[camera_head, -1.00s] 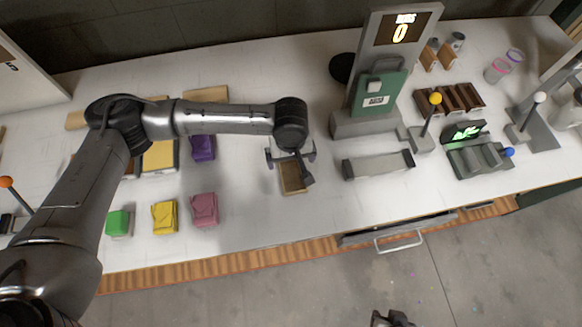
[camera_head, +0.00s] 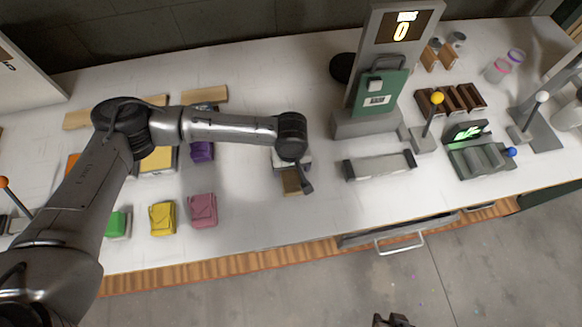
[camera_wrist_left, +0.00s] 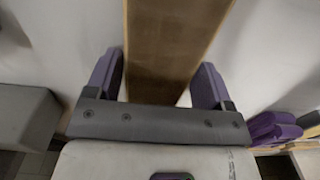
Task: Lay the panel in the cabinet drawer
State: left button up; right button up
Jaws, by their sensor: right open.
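A brown wooden panel (camera_head: 292,183) lies on the white worktop, partly hidden by my left gripper (camera_head: 291,163). In the left wrist view the brown panel (camera_wrist_left: 168,45) runs between the two purple fingers of my left gripper (camera_wrist_left: 157,85). The fingers are apart, with a gap showing on the right side; whether the left finger touches is hard to tell. The cabinet drawer (camera_head: 385,233) with its metal handle (camera_head: 400,243) is in the front of the bench, to the right of the panel. My right gripper (camera_head: 392,320) shows only partly at the bottom edge.
A grey tray (camera_head: 379,165) and a stand with a green plate (camera_head: 379,92) are right of the panel. Pink (camera_head: 202,210), yellow (camera_head: 163,217) and green (camera_head: 117,224) blocks lie to the left. The worktop in front of the panel is clear.

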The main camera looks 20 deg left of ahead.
pick_arm(q)
jog(key=c, duration=0.6)
jog(key=shift+r, duration=0.1)
jog(key=shift+c, duration=0.2)
